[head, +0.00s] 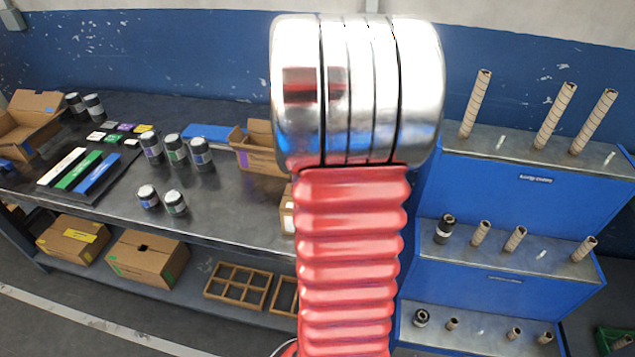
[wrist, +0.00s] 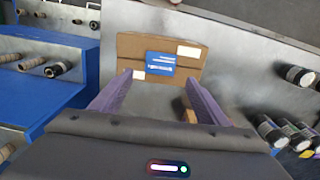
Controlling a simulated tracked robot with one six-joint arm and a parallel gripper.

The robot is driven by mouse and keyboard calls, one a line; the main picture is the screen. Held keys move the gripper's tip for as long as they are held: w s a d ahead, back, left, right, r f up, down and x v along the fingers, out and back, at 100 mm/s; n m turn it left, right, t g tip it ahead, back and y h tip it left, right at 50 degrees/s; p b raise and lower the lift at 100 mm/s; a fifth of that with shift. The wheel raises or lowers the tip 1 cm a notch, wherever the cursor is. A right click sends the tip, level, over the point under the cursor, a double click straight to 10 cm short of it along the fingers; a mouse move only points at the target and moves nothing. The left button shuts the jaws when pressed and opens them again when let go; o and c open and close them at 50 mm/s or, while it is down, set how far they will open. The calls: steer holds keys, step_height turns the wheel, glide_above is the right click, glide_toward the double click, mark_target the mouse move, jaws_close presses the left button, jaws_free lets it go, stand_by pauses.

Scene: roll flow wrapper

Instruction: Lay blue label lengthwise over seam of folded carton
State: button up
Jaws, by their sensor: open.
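A brown folded carton (wrist: 160,40) lies on the grey bench in the wrist view. A blue rectangle with white print (wrist: 160,63) shows on its top, near the middle, with a small white patch on either side. Contact is unclear. In the head view, a long blue label strip (head: 97,174) lies on a black board beside green and white strips. My arm hides the gripper and part of the bench there.
An open carton (head: 30,120) is at the far left. A blue stepped rack (head: 530,200) with upright tubes stands right.

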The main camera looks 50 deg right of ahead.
step_height(320, 180, up, 8)
steer(key=shift+f, duration=0.2)
steer(key=shift+w, duration=0.1)
stand_by(0.9)
steer(key=s+a+n+t, duration=0.1)
steer(key=a+n, duration=0.5)
steer(key=a, duration=1.2)
steer(key=s+a+n+t, duration=0.1)
steer(key=a+n+t, duration=0.3)
steer(key=a, duration=1.5)
steer(key=n, duration=0.2)
steer(key=shift+s+a+r+n+t, duration=0.2)
steer(key=shift+s+n+t, duration=0.1)
steer(key=shift+s, duration=0.05)
